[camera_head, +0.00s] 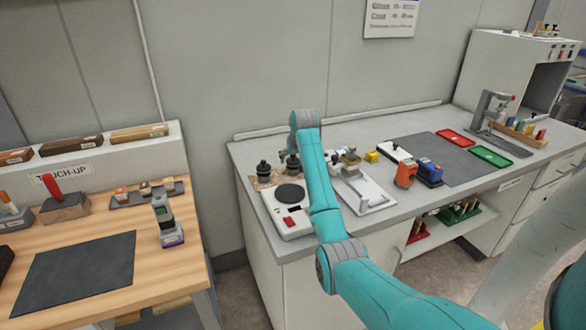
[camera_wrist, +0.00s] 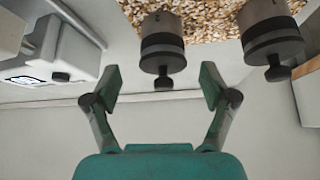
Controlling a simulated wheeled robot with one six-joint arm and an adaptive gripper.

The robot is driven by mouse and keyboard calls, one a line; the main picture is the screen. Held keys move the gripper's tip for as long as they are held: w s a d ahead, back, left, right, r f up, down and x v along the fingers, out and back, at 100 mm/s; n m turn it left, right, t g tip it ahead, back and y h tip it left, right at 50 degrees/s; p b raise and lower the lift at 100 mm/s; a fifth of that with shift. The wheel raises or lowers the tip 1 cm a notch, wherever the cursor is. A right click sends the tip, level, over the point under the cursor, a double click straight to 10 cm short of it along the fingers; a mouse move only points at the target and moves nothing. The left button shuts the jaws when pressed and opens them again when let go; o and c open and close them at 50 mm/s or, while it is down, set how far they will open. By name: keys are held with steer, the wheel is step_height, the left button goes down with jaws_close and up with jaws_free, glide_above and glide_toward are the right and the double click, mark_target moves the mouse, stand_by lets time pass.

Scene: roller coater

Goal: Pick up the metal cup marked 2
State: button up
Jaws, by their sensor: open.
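Two dark metal cylinders with grey bands and black knobs stand on a speckled mat (camera_wrist: 205,22) in the wrist view. One, the middle cylinder (camera_wrist: 162,43), lies in line with the gap between my fingers; the other cylinder (camera_wrist: 270,32) is to its right. They look like the two dark pieces on the bench in the head view, the left piece (camera_head: 264,169) and the right piece (camera_head: 292,164).
A white device with a black round plate (camera_head: 290,193) stands in front of the dark pieces. A white stand (camera_head: 365,194), an orange block (camera_head: 405,174) and a blue block (camera_head: 429,172) are to the right. The wall is close behind.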

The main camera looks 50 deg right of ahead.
mark_target(293, 160)
steer(key=shift+x, duration=1.9)
steer(key=shift+w+a, duration=0.1)
steer(key=c, duration=1.5)
